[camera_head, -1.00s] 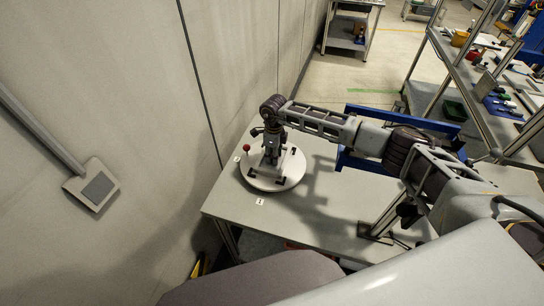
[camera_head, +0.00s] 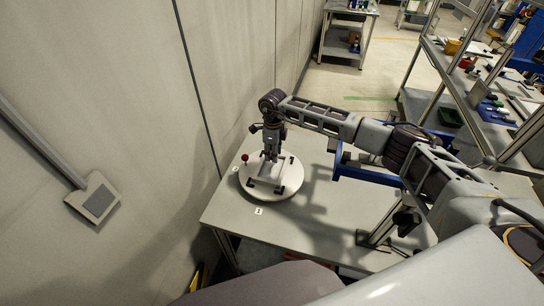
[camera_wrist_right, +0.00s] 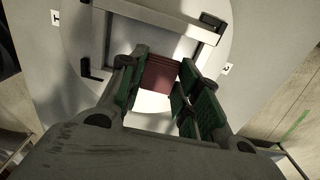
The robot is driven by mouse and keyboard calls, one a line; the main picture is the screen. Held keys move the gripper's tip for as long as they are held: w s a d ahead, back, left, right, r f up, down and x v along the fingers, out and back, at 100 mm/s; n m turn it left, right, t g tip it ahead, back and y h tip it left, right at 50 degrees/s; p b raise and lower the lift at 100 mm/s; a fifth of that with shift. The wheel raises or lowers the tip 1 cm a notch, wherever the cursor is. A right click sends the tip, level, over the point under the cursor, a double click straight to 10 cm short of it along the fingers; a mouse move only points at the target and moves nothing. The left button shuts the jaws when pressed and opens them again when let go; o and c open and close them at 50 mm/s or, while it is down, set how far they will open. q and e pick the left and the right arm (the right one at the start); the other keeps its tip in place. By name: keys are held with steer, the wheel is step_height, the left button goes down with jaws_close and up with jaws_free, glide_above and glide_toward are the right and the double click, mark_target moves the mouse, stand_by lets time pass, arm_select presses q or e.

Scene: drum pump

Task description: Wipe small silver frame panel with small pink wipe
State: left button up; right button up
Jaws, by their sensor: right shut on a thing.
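The small silver frame panel (camera_head: 266,184) lies on a round white turntable (camera_head: 293,188) on the grey table, held at its corners by black clamps. In the right wrist view its frame (camera_wrist_right: 157,16) runs around a pale inner panel. My right gripper (camera_head: 271,154) points down over the far part of the panel. In the wrist view the right gripper (camera_wrist_right: 157,84) has its green-padded fingers shut on the small pink wipe (camera_wrist_right: 160,74), which looks dark red and folded. I cannot tell whether the wipe touches the panel. My left gripper is not in view.
A red-knobbed lever (camera_head: 245,157) stands at the turntable's left edge. A wall (camera_head: 150,130) rises close on the left. A blue frame (camera_head: 365,170) is at the table's back right. Shelving (camera_head: 490,110) with parts stands farther right. The table's front is mostly clear.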

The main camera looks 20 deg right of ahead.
steer(key=shift+s+r+p, duration=0.1)
steer(key=shift+r+p, duration=0.25)
steer(key=shift+r, duration=1)
